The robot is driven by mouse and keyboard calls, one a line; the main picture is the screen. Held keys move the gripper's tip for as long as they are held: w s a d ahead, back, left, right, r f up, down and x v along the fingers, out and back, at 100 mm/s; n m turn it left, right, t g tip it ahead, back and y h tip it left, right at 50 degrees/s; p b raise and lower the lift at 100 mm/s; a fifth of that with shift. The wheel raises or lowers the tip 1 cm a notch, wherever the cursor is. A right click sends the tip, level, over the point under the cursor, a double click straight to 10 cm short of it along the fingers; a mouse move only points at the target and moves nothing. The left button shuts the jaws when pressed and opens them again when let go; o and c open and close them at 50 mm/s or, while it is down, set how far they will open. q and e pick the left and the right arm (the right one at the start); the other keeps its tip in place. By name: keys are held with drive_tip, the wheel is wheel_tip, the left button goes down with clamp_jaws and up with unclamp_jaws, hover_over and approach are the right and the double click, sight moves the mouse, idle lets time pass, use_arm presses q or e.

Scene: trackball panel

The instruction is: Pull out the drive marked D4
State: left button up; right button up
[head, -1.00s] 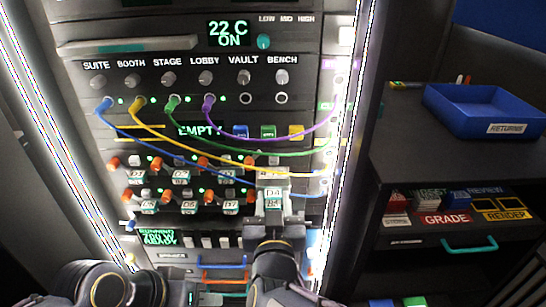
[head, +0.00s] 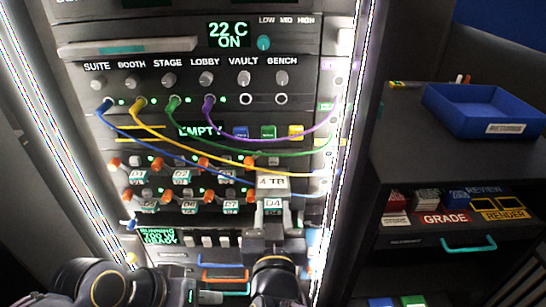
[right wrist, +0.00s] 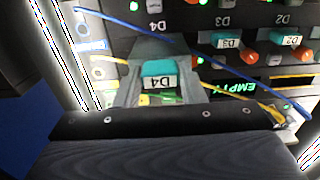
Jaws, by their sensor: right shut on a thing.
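The drive marked D4 (head: 272,184) stands out from the right end of the upper drive row, with its "4 TB" top face showing. My right gripper (head: 271,218) is shut on its front. In the right wrist view, the D4 drive (right wrist: 163,50) shows its teal front and D4 tag between the fingers of my right gripper (right wrist: 160,97). Whether the drive's back end is still inside the bay is hard to see. My left gripper (head: 160,288) is low at the bottom left, away from the drives; its fingers cannot be made out clearly.
Other drives with orange latches, such as D3 (right wrist: 227,43), sit left of D4 in the head view. Blue, yellow, green and purple cables (head: 250,153) hang across the panel close above D4. A blue returns tray (head: 485,108) stands on the right-hand cabinet.

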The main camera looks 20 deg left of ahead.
use_arm(q)
drive_tip(key=shift+r+p, duration=0.75)
use_arm(e)
drive_tip(key=v, duration=0.6)
drive_tip(key=shift+s, duration=0.25)
drive_tip(key=shift+d, duration=0.1)
